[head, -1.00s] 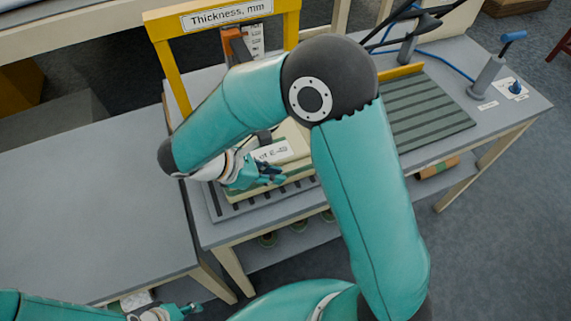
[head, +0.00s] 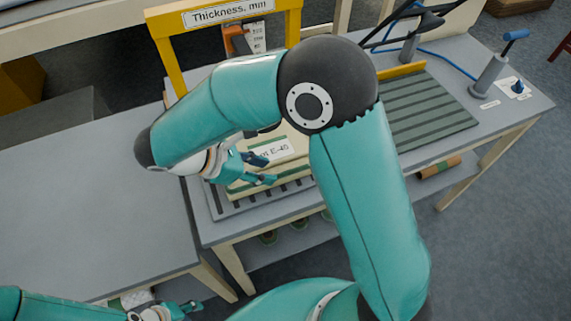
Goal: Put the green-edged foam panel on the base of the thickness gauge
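The cream foam panel (head: 294,170) with a green edge lies on the dark-slotted base (head: 222,212) of the yellow thickness gauge (head: 168,62). A white label (head: 278,151) is on its top. My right arm crosses in front and hides much of the panel and the gauge's middle. My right gripper (head: 266,170) is at the panel's left front part, its fingers spread apart. I cannot tell whether the fingers touch the panel. My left gripper (head: 194,306) is low at the bottom left, away from the panel; its finger opening is too small to judge.
A bare grey table (head: 80,200) stands at the left. A ribbed green-grey mat (head: 425,112) lies to the right of the gauge. A grey post with a blue handle (head: 488,76) stands at the far right. Rolls sit on the shelf underneath.

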